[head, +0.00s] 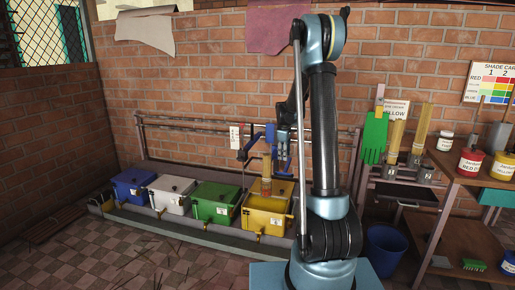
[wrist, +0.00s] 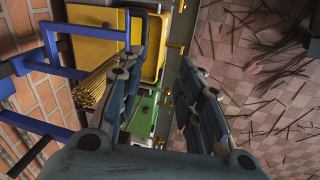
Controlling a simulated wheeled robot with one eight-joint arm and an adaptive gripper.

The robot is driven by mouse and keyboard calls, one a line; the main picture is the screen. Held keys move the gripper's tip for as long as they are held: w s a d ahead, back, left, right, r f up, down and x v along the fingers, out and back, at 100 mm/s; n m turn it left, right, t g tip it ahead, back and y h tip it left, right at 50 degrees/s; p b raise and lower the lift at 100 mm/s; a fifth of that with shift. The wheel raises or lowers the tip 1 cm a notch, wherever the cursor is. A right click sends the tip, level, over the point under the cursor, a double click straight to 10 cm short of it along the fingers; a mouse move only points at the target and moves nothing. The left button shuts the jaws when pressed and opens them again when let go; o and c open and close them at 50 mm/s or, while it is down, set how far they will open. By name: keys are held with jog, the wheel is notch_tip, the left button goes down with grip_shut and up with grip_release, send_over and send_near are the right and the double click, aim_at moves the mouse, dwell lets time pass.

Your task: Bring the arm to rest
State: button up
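My arm rises in the middle of the head view and folds over at the top. My gripper (head: 282,158) hangs behind it, in front of the brick wall and close to the blue frame (head: 250,143) over the yellow box (head: 265,213). In the wrist view my gripper (wrist: 163,62) has its two dark fingers spread apart with nothing between them. A bundle of thin tan sticks (wrist: 90,92) and the blue frame (wrist: 45,70) lie to the left of the fingers there.
A blue box (head: 132,187), a white box (head: 170,195) and a green box (head: 213,202) stand in a row left of the yellow one. A wooden shelf (head: 460,170) with paint tins and a blue bucket (head: 385,248) are at right. The tiled floor (head: 130,255) is mostly open, with scattered sticks.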

jog(key=s+d+r+m, duration=0.1)
jog(key=s+r+m, duration=0.3)
jog(key=s, duration=1)
jog(key=s+d+r+m, duration=0.1)
jog(key=s+r+m, duration=0.35)
jog(key=s, duration=0.85)
jog(key=s+f+m, duration=0.2)
jog(key=s+f, duration=0.1)
jog(key=s, duration=0.8)
jog(key=s+f+m, duration=0.2)
jog(key=s+f, duration=0.1)
jog(key=s, duration=0.9)
jog(key=shift+f+y, duration=0.3)
jog(key=shift+f, duration=0.05)
jog(key=shift+m, duration=0.25)
jog(key=shift+w+f, duration=0.2)
jog(key=shift+w, duration=0.25)
